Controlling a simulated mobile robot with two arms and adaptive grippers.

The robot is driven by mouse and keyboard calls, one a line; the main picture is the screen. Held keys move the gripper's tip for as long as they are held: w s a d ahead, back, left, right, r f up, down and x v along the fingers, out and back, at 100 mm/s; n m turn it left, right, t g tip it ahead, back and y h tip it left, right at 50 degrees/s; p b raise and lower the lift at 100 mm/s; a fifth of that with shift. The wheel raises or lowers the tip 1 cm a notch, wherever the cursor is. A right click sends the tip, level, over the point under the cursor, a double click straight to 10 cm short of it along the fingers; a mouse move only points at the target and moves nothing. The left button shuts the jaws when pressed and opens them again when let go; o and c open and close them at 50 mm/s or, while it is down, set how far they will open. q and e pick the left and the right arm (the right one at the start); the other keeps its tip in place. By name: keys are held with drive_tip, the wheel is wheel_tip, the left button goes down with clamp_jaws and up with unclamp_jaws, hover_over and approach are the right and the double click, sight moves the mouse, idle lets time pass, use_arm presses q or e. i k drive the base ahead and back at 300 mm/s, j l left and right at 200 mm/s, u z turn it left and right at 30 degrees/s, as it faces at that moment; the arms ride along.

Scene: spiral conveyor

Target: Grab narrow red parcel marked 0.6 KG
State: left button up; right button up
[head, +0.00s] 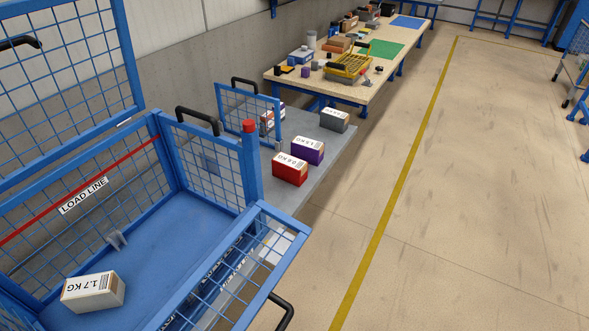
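The red parcel (289,172) is a small box with red sides and a white-labelled top; the label is small but seems to read 0.6 KG. It lies on the grey platform (330,150) just beyond the blue cage's corner post, close to the platform's right edge. A purple parcel (308,150) lies just behind it to the right. A dark grey parcel (334,120) lies farther back. Neither of my grippers is in the head view.
The blue mesh cage (160,230) fills the left front, with a cream 1.7 KG parcel (93,292) inside. A mesh panel (247,115) partly covers another parcel on the platform. A cluttered workbench (330,75) stands beyond. The floor (480,200) at right is clear.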

sight(289, 168)
drive_tip(key=j+u, duration=0.1)
drive_tip(key=u, duration=0.95)
drive_tip(key=i+l+u, duration=0.15)
drive_tip(key=l+u, duration=0.8)
drive_tip(key=l, duration=0.15)
drive_tip(key=l+u, duration=0.5)
drive_tip(key=k+l+u, duration=0.2)
drive_tip(key=l+u, duration=0.25)
drive_tip(key=l, duration=0.15)
